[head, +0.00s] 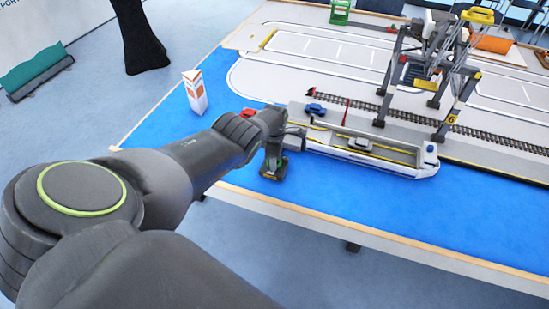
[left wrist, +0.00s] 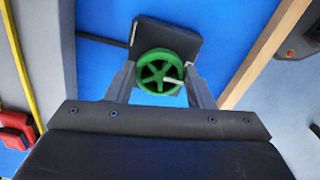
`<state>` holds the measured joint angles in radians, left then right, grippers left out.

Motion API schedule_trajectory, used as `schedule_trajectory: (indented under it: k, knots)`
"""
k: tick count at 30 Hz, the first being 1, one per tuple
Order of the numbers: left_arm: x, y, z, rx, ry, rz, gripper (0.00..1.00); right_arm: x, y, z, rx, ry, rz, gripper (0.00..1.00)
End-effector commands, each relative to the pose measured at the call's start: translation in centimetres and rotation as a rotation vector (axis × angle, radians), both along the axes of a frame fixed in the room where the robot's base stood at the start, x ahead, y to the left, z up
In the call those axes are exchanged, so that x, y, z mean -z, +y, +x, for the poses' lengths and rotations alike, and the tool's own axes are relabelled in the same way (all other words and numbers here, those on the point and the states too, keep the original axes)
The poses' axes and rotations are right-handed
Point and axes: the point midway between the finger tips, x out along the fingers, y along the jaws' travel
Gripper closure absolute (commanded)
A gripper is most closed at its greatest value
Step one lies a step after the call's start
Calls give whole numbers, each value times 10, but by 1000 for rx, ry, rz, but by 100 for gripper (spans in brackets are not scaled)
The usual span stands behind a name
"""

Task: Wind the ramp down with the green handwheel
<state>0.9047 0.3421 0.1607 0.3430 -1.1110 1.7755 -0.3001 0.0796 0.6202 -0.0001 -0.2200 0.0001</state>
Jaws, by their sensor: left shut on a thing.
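The green handwheel (left wrist: 160,73) is a spoked wheel with a small pale knob, on a dark square block (left wrist: 178,35). My left gripper (left wrist: 161,80) has one finger on each side of the wheel's rim and is shut on it. In the head view my left gripper (head: 274,146) reaches down to the block, which stands on the blue table top near the front edge; the wheel is mostly hidden there. My right gripper is not in view.
A grey gantry crane (head: 436,85) with yellow parts stands over the rail track (head: 350,109). A white-orange carton (head: 195,92) stands at the left of the table. A red object (left wrist: 15,130) lies left of the gripper. Blue surface in front of the ferry is clear.

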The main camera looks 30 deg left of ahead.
Motion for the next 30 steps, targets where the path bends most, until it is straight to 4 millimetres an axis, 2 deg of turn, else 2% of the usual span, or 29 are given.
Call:
schedule_trajectory:
  k: [13,14,18,30]
  knots:
    - [-2,1,2,-12,-6,2,75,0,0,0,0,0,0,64]
    - [-2,1,2,-12,-5,1,49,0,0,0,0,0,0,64]
    - [-2,1,1,-11,-4,2,31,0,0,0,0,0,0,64]
    - [-6,0,0,-10,-1,0,30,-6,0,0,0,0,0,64]
